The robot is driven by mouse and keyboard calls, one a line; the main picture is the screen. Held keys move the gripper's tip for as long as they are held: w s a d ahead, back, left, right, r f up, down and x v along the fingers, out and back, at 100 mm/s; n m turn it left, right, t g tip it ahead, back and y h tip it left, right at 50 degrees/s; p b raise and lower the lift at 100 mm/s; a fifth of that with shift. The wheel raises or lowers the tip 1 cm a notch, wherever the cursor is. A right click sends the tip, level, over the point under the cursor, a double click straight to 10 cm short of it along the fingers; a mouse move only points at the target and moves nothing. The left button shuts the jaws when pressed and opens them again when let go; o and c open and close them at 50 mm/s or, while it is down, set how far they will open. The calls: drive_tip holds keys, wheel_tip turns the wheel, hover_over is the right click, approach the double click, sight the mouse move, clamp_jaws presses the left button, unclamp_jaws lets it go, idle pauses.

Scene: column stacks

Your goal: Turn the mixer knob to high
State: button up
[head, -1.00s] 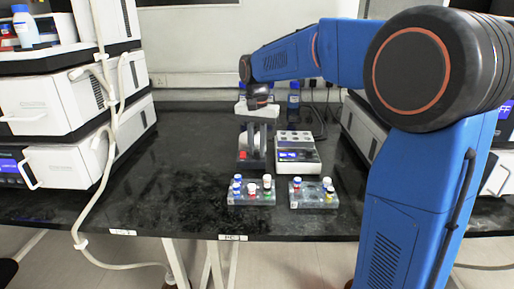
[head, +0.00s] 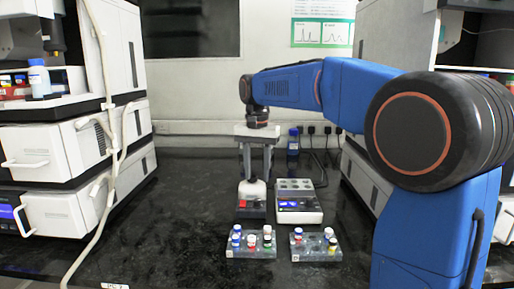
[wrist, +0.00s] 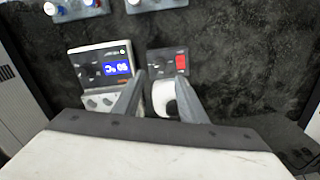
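The mixer (head: 252,204) is a small dark unit with a red switch and a rounded white top (head: 252,189). It stands on the black bench behind the vial racks. In the wrist view, its dark front panel (wrist: 163,68) carries the lit red switch (wrist: 181,63), and the white top (wrist: 164,99) shows between my fingers. A dark knob beside the switch is too small to read its setting. My gripper (head: 256,178) points down above the mixer. Its two grey fingers are apart with nothing held; the wrist view also shows the gripper (wrist: 161,77) open.
A white block heater with a blue display (head: 299,206) stands close to the mixer's right. Two vial racks (head: 250,252) (head: 316,257) lie in front. A blue-capped bottle (head: 293,146) and cables are behind. White instrument stacks (head: 75,150) flank the left; bench between is clear.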

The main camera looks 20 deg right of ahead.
wheel_tip(320, 180, up, 8)
drive_tip(key=shift+r, duration=0.2)
idle(0.4)
